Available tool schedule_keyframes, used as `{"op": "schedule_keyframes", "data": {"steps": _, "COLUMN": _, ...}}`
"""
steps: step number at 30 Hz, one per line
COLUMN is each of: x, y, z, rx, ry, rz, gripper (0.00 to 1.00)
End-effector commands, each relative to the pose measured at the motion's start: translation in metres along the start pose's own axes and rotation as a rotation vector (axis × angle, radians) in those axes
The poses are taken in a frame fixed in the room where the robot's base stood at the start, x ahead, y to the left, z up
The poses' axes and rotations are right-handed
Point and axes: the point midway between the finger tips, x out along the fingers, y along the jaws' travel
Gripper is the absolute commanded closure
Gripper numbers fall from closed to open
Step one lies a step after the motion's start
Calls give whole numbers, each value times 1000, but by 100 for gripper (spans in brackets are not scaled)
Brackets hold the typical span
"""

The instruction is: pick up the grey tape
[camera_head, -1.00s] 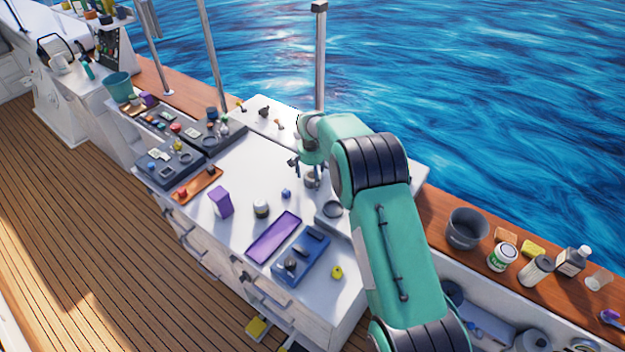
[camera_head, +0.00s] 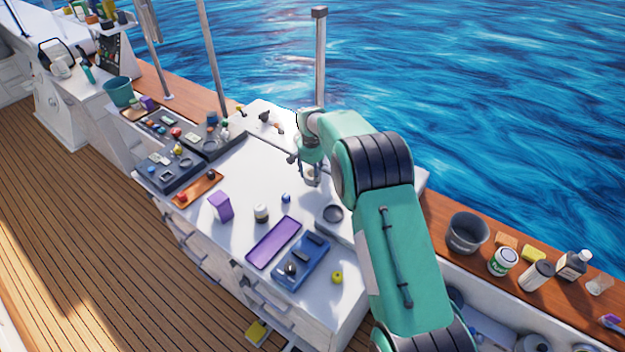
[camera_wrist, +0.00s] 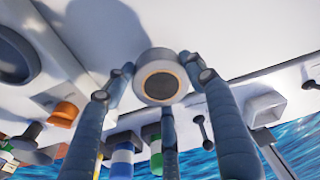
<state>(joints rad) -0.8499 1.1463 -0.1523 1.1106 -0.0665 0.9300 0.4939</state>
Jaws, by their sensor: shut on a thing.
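The grey tape (camera_wrist: 160,77) is a round roll with a thin orange-brown inner ring, and the wrist view looks at its open end. My gripper (camera_wrist: 157,84) has its dark fingers closed in around the roll, with one on each side and one at the near side. In the head view, my gripper (camera_head: 311,172) points down over the far part of the white worktop, with the grey tape (camera_head: 311,181) partly hidden at its fingertips. I cannot tell whether the roll touches the worktop.
A round grey dish (camera_head: 333,214) stands close to the gripper. A purple tray (camera_head: 273,243), a blue tray (camera_head: 303,262), a purple box (camera_head: 220,207) and a small jar (camera_head: 261,213) lie nearer the front. The white worktop (camera_head: 250,180) left of the gripper is clear.

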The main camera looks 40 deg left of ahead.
Motion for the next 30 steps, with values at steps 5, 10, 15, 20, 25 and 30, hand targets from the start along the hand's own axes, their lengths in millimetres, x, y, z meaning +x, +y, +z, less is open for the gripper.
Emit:
{"op": "schedule_keyframes", "data": {"steps": 5, "x": -31, "y": 0, "z": -5, "rx": 0, "ry": 3, "rz": -1, "gripper": 74}}
{"op": "schedule_keyframes", "data": {"steps": 10, "x": -53, "y": 0, "z": -7, "rx": 0, "ry": 2, "rz": -1, "gripper": 74}}
{"op": "schedule_keyframes", "data": {"steps": 15, "x": -63, "y": 0, "z": -8, "rx": 0, "ry": 1, "rz": -1, "gripper": 74}}
{"op": "schedule_keyframes", "data": {"steps": 20, "x": -65, "y": 0, "z": -8, "rx": 0, "ry": 1, "rz": 0, "gripper": 74}}
{"op": "schedule_keyframes", "data": {"steps": 25, "x": -65, "y": 0, "z": -8, "rx": 0, "ry": 1, "rz": -1, "gripper": 74}}
{"op": "schedule_keyframes", "data": {"steps": 30, "x": -65, "y": 0, "z": -8, "rx": 0, "ry": 1, "rz": 0, "gripper": 74}}
